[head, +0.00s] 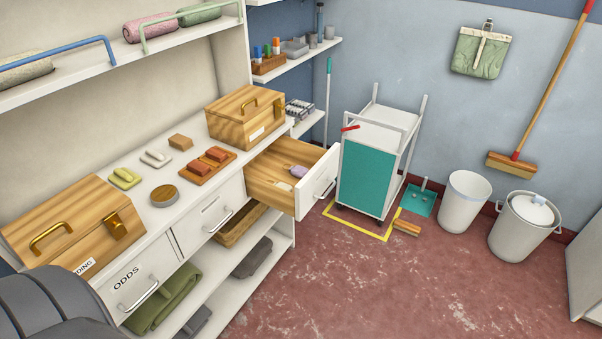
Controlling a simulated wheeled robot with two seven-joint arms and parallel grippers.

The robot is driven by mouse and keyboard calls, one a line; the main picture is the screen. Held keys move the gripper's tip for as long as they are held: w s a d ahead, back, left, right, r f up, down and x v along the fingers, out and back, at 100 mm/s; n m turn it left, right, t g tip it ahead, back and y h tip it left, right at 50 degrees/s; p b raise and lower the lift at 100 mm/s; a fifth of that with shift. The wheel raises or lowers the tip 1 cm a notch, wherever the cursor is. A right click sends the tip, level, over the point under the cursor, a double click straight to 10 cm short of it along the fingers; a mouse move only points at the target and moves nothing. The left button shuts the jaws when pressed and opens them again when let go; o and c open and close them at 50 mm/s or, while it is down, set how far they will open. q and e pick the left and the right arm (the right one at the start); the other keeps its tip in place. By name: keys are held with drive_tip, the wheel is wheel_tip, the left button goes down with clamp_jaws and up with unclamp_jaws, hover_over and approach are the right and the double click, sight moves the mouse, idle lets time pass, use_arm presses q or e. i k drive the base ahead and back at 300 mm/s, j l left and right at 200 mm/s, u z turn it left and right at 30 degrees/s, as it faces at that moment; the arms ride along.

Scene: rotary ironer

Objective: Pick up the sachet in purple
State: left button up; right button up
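The small purple sachet (299,172) lies inside the open drawer (262,182), close to the drawer's white front. A pale, cream-coloured item (283,186) lies in the same drawer, nearer to the counter side. The drawer is pulled out from the white counter and its front has a handle (324,189). Neither of my grippers is in view. A dark grey rounded part at the bottom left corner is probably part of my own arm.
Two wooden boxes (76,219) (245,116) stand on the counter, with soap-like blocks (125,178) and a small tray (208,167) between them. A teal-sided cart (367,180) stands right of the drawer. Bins (465,203) (523,226) stand farther right. The red floor before the counter is mostly clear.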

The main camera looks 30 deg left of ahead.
sight(299, 171)
drive_tip(key=i+u, duration=0.1)
drive_tip(key=u, duration=0.25)
drive_tip(key=i+u, duration=0.15)
drive_tip(key=u, duration=0.2)
drive_tip(key=i+l+u, duration=0.1)
drive_tip(key=u, duration=0.25)
